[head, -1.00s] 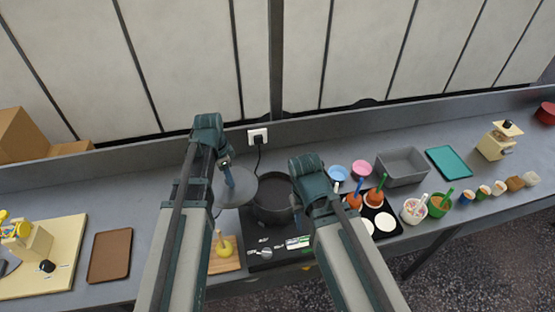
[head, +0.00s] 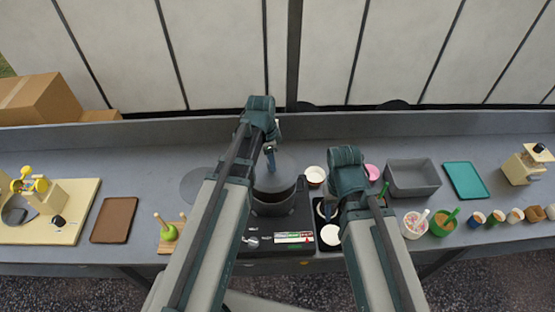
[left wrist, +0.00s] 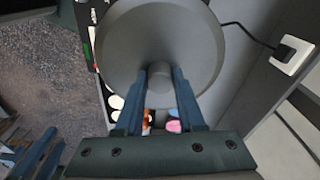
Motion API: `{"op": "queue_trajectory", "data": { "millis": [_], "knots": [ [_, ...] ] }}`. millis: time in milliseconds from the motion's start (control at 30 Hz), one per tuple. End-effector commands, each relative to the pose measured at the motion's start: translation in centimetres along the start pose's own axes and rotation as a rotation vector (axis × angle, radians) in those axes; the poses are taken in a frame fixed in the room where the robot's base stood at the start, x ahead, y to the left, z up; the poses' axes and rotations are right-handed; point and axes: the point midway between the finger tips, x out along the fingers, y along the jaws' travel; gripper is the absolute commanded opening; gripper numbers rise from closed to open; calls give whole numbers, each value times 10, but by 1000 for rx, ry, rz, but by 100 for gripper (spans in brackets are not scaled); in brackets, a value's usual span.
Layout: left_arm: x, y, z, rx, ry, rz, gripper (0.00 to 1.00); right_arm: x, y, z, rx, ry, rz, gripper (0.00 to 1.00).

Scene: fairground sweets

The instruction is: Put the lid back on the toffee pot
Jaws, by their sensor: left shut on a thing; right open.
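The toffee pot (head: 275,207) is dark grey and stands on a black hob near the middle of the counter. My left gripper (head: 270,160) is shut on the knob of the round grey lid (head: 284,172). In the head view the lid covers most of the pot's mouth, with a dark strip showing at the near left; I cannot tell whether it touches the rim. In the left wrist view the lid (left wrist: 130,50) fills the top middle, its knob between the fingers (left wrist: 160,95). My right gripper (head: 345,190) is open and mostly hidden by its arm, right of the pot.
The hob (head: 300,243) has knobs in front. A black tray (head: 322,212) with white rounds lies beside my right arm. Farther right are a grey bin (head: 412,178), a teal tray (head: 465,180) and several cups.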

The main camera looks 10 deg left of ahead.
Motion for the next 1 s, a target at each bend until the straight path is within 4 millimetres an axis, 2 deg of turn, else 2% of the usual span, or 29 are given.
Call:
{"op": "queue_trajectory", "data": {
  "millis": [367,800,1000],
  "knots": [
    [14,0,1,0,0,0,0,14,-1,-1,1,1,0,50],
    [54,0,5,0,0,0,0,54,-5,-4,1,2,1,50],
    [64,0,6,0,0,0,0,64,-6,-4,-2,2,1,50]
  ]
}}
